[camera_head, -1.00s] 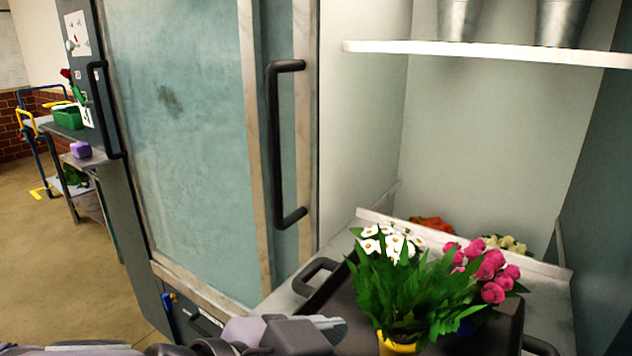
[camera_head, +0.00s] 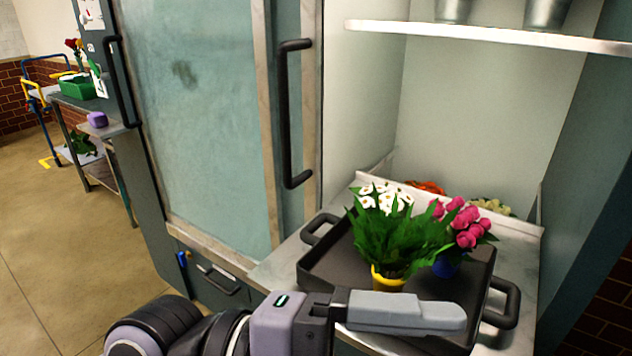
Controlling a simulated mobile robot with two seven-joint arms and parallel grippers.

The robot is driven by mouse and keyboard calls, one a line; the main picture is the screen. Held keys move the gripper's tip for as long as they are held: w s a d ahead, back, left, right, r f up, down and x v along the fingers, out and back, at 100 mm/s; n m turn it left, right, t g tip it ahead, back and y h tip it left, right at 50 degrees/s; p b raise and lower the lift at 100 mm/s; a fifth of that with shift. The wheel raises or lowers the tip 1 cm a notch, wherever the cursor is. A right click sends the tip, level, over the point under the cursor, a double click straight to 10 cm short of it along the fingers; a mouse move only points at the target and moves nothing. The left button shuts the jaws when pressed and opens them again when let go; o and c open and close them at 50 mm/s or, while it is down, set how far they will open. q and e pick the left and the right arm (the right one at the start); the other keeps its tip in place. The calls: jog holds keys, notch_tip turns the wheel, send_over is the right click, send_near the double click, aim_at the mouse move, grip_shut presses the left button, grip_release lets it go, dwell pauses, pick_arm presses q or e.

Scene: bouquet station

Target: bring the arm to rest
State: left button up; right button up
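My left arm comes in along the bottom of the head view. Its gripper (camera_head: 440,316) points right, in front of the near side of a dark tray (camera_head: 333,262). I see the fingers side-on, so the gap between them does not show. White flowers (camera_head: 385,197) with green leaves stand in a yellow pot (camera_head: 386,282) on the tray. Pink flowers (camera_head: 464,224) stand beside them in a blue pot (camera_head: 447,265). Both pots are upright and apart from the gripper, as far as the view shows. My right gripper is out of view.
The tray sits on a metal surface (camera_head: 515,232) inside an open bay. A shelf (camera_head: 480,34) with metal buckets is above. A glass cabinet door (camera_head: 195,110) with a black handle (camera_head: 290,115) is at left. A side table (camera_head: 90,125) stands far left.

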pick_arm(q)
jog(key=w+a+r+n+t+h+p, duration=0.1)
jog(key=w+a+r+n+t+h, duration=0.2)
jog(key=n, duration=0.7)
jog(key=w+a+n+t+h+p, duration=0.1)
jog(key=w+a+n+t+h, duration=0.1)
jog(key=w+n+t, duration=0.5)
jog(key=w+a+f+n+t+y+p, duration=0.1)
jog(key=w+a+f+n+t+y, duration=0.35)
jog(key=n, duration=0.85)
jog(key=w+a+f+n+t+y+p, duration=0.15)
jog(key=a+f+n+t+y, duration=0.4)
jog(key=n, duration=0.75)
jog(key=s+a+f+n+g+y+p, duration=0.1)
jog(key=a+f+n+y, duration=0.35)
jog(key=f+n, duration=0.35)
jog(key=s+a+f+n+y+p, duration=0.1)
jog(key=a+f+n+y, duration=0.2)
jog(key=f+n+y, duration=0.3)
jog(key=s+a+f+n+g, duration=0.2)
jog(key=s+f+n, duration=0.2)
jog(key=f, duration=0.2)
jog(key=s+a+f+n+g, duration=0.2)
jog(key=s+f+n+g, duration=0.1)
jog(key=s+f+n, duration=0.2)
jog(key=shift+f+y+p, duration=0.45)
jog(key=shift+f, duration=0.5)
